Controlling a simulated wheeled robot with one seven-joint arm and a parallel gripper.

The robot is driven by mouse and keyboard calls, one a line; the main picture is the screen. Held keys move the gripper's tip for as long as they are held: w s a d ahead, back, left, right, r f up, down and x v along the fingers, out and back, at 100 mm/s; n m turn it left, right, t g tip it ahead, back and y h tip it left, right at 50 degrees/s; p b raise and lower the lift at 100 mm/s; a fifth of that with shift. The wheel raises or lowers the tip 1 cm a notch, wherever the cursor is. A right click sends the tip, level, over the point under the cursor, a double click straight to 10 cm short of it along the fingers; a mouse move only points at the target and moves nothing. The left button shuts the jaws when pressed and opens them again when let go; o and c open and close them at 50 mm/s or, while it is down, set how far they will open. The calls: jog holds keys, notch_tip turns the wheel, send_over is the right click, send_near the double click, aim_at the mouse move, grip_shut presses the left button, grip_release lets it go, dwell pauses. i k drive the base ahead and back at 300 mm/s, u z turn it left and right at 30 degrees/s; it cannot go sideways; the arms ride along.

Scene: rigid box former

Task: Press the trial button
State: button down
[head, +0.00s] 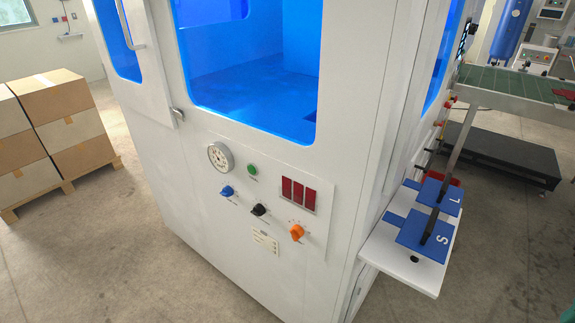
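The white machine (230,255) carries a control panel on its front, below a blue-lit window. A small round green button (252,170) sits at the upper middle of the panel, right of a round dial gauge (218,157). Below are a blue knob (226,192), a black knob (260,210) and an orange knob (297,232). A red three-part display (298,194) is at the right. The small labels are too small to read, so I cannot tell which control is marked trial. Nothing covers the panel. My gripper is not in view.
A white shelf (385,257) sticks out from the machine's right side, holding blue plates marked S (424,240) and L (440,192) with black bars. Stacked cartons (62,120) stand at left. A green conveyor (515,84) is at back right. Floor in front is partly clear.

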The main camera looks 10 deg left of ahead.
aim_at(250, 169)
jog(key=z, duration=0.95)
jog(key=k, duration=1.95)
jog(key=u, duration=1.35)
jog(key=i, duration=1)
jog(key=z, duration=0.1)
